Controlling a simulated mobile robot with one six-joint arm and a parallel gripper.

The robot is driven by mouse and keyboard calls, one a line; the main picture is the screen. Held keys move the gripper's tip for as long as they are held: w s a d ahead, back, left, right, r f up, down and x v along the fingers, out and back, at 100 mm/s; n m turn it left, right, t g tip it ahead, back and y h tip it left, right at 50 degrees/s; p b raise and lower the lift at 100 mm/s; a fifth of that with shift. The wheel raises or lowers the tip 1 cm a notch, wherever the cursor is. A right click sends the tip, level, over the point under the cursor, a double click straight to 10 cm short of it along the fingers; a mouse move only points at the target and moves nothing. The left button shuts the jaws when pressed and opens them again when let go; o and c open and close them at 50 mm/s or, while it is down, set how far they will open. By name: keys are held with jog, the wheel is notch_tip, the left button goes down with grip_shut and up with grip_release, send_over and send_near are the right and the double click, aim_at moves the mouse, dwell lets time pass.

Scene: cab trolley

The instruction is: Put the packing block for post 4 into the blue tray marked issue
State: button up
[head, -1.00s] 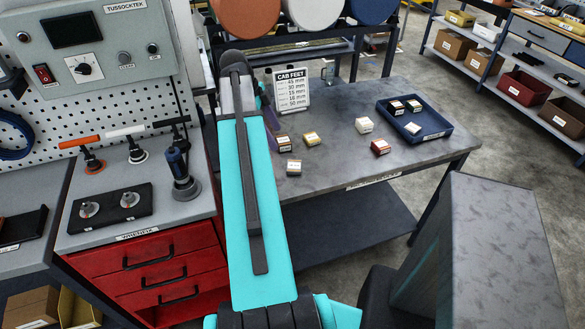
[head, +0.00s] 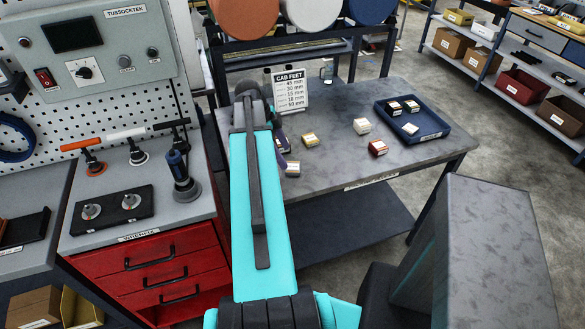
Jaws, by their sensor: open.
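My gripper (head: 281,142) is partly hidden by my arm, low over the left part of the grey table, close to a small block beneath it that is largely covered. It is open; whether that block is between the fingers cannot be told. Beside it lie a tan block (head: 310,139) and a grey block (head: 292,169). Further right are a cream block (head: 362,126) and a red block (head: 378,148). The blue tray (head: 440,127) at the table's right holds three small blocks. Block labels are too small to read.
A "CAB FEET" sign (head: 290,91) listing several mm sizes stands at the table's back left. The table (head: 340,165) is clear in its middle and front. A bench with red drawers (head: 160,270) stands at left, and a grey box-shaped column (head: 490,250) at right front.

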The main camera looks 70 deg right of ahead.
aim_at(293, 167)
jog(key=shift+s+f, duration=0.15)
jog(key=shift+f, duration=0.1)
jog(key=shift+f, duration=0.1)
jog(key=shift+p+x, duration=0.95)
jog(key=shift+x, duration=0.35)
jog(key=shift+s+p+x, duration=0.2)
jog(key=shift+p+x, duration=0.15)
jog(key=shift+x, duration=0.85)
jog(key=c, duration=1.2)
jog(key=shift+r, duration=0.2)
jog(key=shift+r+b, duration=1.55)
jog(key=shift+r, duration=3.3)
